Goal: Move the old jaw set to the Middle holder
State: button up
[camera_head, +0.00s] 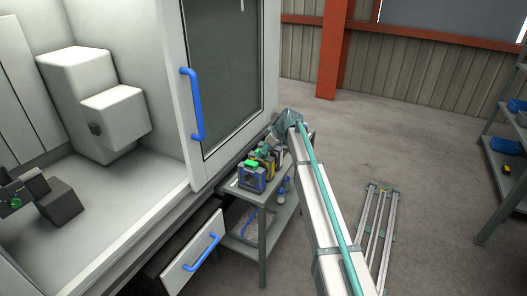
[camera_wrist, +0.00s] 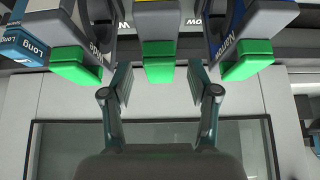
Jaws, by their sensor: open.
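Jaw sets in holders stand in a row on a small grey cart (camera_head: 258,196) beside the machine. The near one is a blue holder (camera_head: 250,181) with a green top. A yellow one (camera_head: 266,162) stands behind it. I cannot tell which is the old set. In the wrist view, three green tabs show: left (camera_wrist: 76,66), middle (camera_wrist: 159,63) and right (camera_wrist: 247,61). My gripper (camera_wrist: 161,80) is open, its fingers apart below and around the middle tab, with nothing clearly between them. In the head view my arm's far end is over the cart's back, its fingers not discernible.
The machine's door (camera_head: 228,65) with a blue handle (camera_head: 193,103) is beside the cart. A drawer (camera_head: 195,262) sticks out below. A bench with green-marked fixture (camera_head: 16,203) is inside the machine. A metal frame (camera_head: 376,235) lies on the floor at right; open floor surrounds it.

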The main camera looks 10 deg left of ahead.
jog(key=v, duration=1.2)
jog(key=shift+a, duration=0.1)
notch_tip(320, 180, up, 7)
jog(key=p, duration=0.2)
dwell(0.4)
